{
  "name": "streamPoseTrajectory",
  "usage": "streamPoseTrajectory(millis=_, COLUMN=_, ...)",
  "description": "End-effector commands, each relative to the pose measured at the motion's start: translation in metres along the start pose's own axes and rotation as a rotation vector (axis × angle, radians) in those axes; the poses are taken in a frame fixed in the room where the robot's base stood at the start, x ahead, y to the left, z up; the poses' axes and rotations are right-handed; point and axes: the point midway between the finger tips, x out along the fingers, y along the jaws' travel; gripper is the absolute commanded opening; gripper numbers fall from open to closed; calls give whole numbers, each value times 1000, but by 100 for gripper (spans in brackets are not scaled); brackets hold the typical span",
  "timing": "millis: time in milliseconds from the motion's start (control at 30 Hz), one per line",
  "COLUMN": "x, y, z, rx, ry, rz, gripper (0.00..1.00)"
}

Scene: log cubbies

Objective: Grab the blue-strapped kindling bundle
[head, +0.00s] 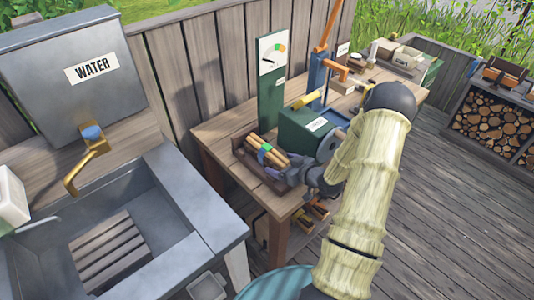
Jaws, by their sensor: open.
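The kindling bundle (256,142) is a short stack of yellow-orange sticks with a blue and green band around its middle. It lies in a dark brown tray (243,157) on the wooden workbench. My gripper (275,168), dark grey, is open at the right, near end of the bundle. Its fingers overlap the bundle's near end and part of the tray in this view. I cannot tell whether they touch the bundle or have it between them.
A green box (300,127) stands right behind my gripper, with a green dial gauge panel (271,75) behind it. A grey sink (185,215) under a water tank (75,85) is at left. A log cubby (493,122) is at far right. The deck at right is clear.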

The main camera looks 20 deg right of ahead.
Motion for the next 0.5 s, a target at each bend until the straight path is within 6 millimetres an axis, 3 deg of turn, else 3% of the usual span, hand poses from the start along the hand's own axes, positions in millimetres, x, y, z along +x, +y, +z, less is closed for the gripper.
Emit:
streamPoseTrajectory(millis=200, x=24, y=0, z=0, rx=-1, ry=0, rz=0, gripper=84)
streamPoseTrajectory(millis=500, x=25, y=0, z=0, rx=0, ry=0, rz=1, gripper=84)
